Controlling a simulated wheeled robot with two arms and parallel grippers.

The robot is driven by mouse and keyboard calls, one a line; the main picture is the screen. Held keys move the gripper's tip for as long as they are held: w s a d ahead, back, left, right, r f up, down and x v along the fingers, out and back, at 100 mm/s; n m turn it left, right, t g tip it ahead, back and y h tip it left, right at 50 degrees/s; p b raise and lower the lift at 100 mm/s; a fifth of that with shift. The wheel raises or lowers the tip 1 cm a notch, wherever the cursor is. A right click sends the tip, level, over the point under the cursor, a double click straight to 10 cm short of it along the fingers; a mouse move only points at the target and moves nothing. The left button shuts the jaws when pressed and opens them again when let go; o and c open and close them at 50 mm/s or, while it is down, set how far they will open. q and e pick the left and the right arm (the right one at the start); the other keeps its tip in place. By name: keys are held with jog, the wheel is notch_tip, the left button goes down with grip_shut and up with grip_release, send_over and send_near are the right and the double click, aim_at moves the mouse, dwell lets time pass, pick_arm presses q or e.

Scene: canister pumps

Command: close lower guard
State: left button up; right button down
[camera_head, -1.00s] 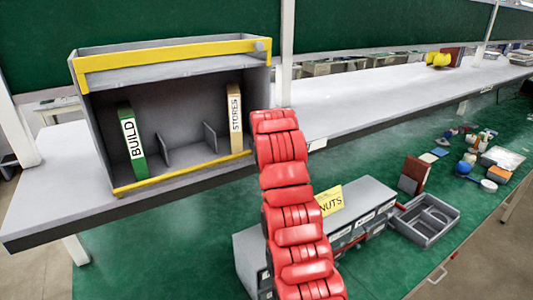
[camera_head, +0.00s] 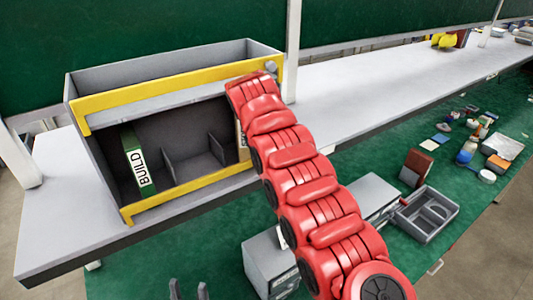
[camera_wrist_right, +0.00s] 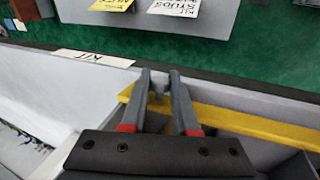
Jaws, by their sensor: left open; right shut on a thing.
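The grey rack box stands on the upper shelf in the head view. Its lower guard (camera_head: 185,190) is a yellow bar along the lower front edge; its right end is hidden by my right arm. A yellow bar also crosses the wrist view, at the right gripper's fingers. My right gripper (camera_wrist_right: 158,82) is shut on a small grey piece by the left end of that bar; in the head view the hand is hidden. My left gripper (camera_head: 188,291) is open and empty at the bottom of the head view, below the shelf.
The upper guard (camera_head: 160,95) spans the box's top front. Inside stands a green BUILD binder (camera_head: 138,160) beside grey dividers; another binder is mostly hidden. A grey tray (camera_head: 425,215) and grey bins (camera_head: 270,262) sit on the green bench.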

dwell(0.3)
dwell(0.4)
jog(key=c, duration=0.7)
grip_release()
jog(key=shift+w+a, duration=0.1)
